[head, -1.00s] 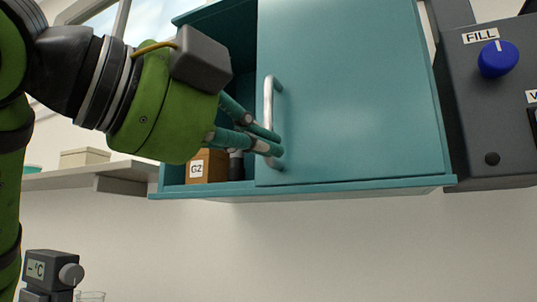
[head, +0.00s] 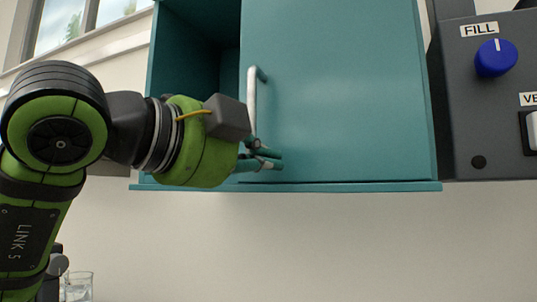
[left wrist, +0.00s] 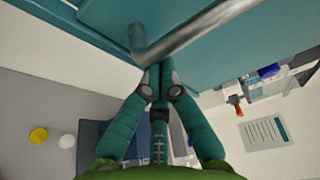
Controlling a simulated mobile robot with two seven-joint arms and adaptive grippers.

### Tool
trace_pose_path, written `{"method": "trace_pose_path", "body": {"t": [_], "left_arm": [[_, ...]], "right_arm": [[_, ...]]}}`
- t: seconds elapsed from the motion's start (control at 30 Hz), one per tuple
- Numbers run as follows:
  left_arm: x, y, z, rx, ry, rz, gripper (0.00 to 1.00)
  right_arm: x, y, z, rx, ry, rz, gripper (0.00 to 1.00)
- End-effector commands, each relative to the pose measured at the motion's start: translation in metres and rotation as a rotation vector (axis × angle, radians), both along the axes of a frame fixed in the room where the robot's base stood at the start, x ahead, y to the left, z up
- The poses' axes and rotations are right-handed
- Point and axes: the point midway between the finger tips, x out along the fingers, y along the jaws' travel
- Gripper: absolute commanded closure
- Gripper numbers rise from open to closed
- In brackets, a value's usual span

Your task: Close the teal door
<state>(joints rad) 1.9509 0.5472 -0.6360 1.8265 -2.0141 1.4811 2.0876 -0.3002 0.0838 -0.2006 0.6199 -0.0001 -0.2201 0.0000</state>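The teal door (head: 340,95) covers the right part of a teal wall cabinet (head: 185,60); the left part stands open and looks dark inside. A pale metal bar handle (head: 252,100) stands upright near the door's left edge. My left gripper (head: 272,160) is at the lower end of the handle, its teal fingers overlapping it. In the left wrist view its fingers (left wrist: 158,72) come together at the tips, right by the bent end of the handle (left wrist: 195,28). The tips are partly hidden, and I cannot tell whether they clasp the bar. My right gripper is out of view.
A dark panel (head: 480,110) with a blue FILL knob (head: 495,58) stands close on the cabinet's right. A glass beaker (head: 78,287) is low at the left. The wall below the cabinet is bare. A window is at the upper left.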

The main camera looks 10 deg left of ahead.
Motion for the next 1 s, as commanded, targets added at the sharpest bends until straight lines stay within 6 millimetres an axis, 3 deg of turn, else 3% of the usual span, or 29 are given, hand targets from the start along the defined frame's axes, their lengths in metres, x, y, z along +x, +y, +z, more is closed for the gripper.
{"method": "trace_pose_path", "body": {"t": [0.23, 0.37, 0.67, 1.0], "left_arm": [[0.001, 0.005, -0.001, -0.001, 0.0, 0.002, 1.0], [0.005, 0.02, -0.002, -0.003, 0.002, 0.004, 1.0], [0.021, 0.1, 0.0, -0.007, 0.003, 0.011, 1.0], [0.039, 0.19, 0.003, -0.005, 0.003, 0.007, 1.0]], "right_arm": [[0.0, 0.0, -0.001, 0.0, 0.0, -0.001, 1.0], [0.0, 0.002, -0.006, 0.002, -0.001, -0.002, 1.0], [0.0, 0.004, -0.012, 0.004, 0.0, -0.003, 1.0], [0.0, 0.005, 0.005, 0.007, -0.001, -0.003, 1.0]]}}
